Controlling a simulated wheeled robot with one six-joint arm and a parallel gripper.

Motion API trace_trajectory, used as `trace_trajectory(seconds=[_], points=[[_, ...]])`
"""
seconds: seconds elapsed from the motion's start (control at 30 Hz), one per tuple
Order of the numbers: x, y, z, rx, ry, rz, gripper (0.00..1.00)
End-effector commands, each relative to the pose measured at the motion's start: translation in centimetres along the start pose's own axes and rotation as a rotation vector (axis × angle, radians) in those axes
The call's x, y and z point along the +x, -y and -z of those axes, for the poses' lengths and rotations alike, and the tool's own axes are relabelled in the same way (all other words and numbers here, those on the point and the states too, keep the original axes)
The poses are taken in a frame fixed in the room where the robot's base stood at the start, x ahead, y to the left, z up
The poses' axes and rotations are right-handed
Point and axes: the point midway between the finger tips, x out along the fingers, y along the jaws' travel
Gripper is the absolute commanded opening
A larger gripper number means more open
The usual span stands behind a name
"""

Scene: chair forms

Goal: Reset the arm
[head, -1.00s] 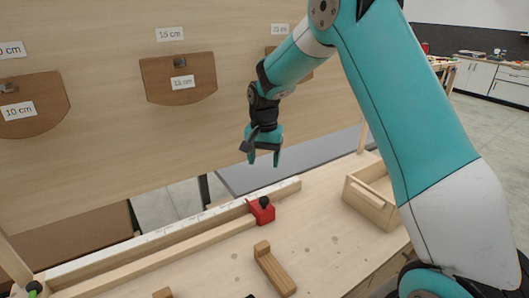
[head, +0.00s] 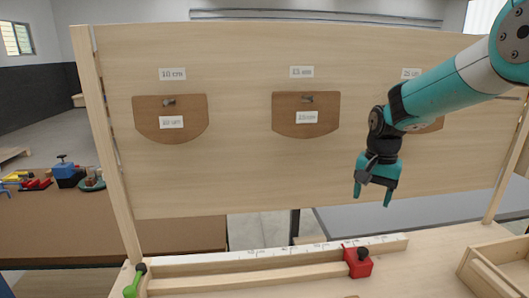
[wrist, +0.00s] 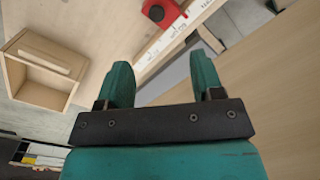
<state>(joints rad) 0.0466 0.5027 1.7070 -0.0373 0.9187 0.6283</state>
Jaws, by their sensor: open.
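My gripper (head: 374,190) hangs in front of the right part of the wooden panel in the head view, fingers pointing down. It is above the bench and touches nothing. In the wrist view my gripper (wrist: 165,85) shows its two teal fingers spread apart with nothing between them. My teal and white arm reaches in from the upper right of the head view.
The upright panel (head: 240,55) carries brown chair forms on hooks, including one at left (head: 172,105) and one in the middle (head: 306,100). A ruler fence (head: 250,256) with a red stop (head: 357,264) lies below. A wooden box (head: 480,275) stands at right.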

Motion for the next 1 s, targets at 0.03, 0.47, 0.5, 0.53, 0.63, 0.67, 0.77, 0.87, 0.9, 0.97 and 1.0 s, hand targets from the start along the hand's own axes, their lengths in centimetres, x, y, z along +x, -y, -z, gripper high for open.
trace_trajectory(seconds=[0.03,0.47,0.5,0.53,0.63,0.67,0.77,0.87,0.9,0.97,1.0], points=[[-1.4,0.5,-2.3,-0.085,-0.002,0.023,0.61],[-6.6,-3.0,-29.2,-1.066,0.018,0.301,0.61],[-6.5,-3.6,-30.6,-1.121,0.017,0.320,0.61],[-6.5,-4.0,-31.5,-1.153,0.018,0.332,0.61],[-6.3,-5.0,-33.4,-1.228,0.019,0.358,0.61],[-6.3,-5.1,-33.7,-1.239,0.018,0.363,0.61],[-6.2,-5.3,-34.1,-1.254,0.020,0.368,0.61],[-6.2,-5.3,-34.0,-1.252,0.020,0.367,0.61],[-6.2,-5.3,-34.0,-1.251,0.020,0.367,0.61],[-6.2,-5.3,-34.0,-1.250,0.020,0.367,0.61],[-6.2,-5.2,-34.0,-1.250,0.020,0.366,0.61]])
